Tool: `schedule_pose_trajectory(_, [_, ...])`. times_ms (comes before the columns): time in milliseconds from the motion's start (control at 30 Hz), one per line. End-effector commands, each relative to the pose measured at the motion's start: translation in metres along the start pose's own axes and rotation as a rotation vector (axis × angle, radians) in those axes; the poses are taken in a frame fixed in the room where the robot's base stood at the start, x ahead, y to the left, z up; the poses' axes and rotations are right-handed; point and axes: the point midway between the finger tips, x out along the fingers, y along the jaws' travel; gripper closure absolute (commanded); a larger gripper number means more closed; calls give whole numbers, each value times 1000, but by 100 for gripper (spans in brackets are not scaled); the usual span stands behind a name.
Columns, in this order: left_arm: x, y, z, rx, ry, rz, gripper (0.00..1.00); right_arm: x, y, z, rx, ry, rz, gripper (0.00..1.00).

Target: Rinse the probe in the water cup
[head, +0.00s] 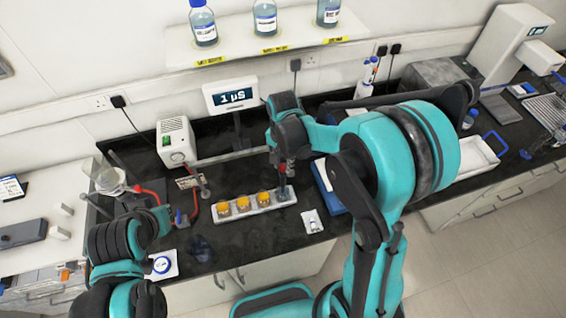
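My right gripper (286,166) points down over the right end of a white rack (232,216) on the dark bench. It appears shut on a slim probe (283,180), whose lower end is at or in a small clear-grey cup (285,194), which looks like the water cup. How deep the tip sits is too small to tell. Several items share the rack: three amber jars (243,204) stand left of the cup. The meter display (235,96) behind reads "1 µS". My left gripper (176,218) is low at the left, small and dark, its fingers unclear.
A glass funnel (109,178) with red tubing stands near my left arm. A white box (176,142) is behind the rack. A small white item (312,221) and a blue tray (328,188) lie right of the cup. Bottles (203,26) stand on the shelf.

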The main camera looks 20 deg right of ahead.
Motion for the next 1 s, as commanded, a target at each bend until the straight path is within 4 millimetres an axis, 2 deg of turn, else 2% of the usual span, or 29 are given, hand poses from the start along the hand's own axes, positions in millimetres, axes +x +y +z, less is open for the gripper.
schedule_pose_trajectory(233, [-1,0,-1,0,0,0,100,-3,0,0,0,0,0,100])
schedule_pose_trajectory(500, [-22,0,-16,0,0,0,100,-53,0,0,0,0,0,100])
schedule_pose_trajectory(600, [-24,0,-17,0,0,0,100,-63,0,0,0,0,0,100])
schedule_pose_trajectory(900, [-23,0,-17,0,0,0,100,-64,-1,-1,0,2,-1,100])
schedule_pose_trajectory(933, [-23,0,-17,0,0,0,100,-64,-1,-1,0,2,-1,72])
schedule_pose_trajectory(1000, [-24,0,-17,0,0,0,100,-64,-1,-1,0,2,-1,55])
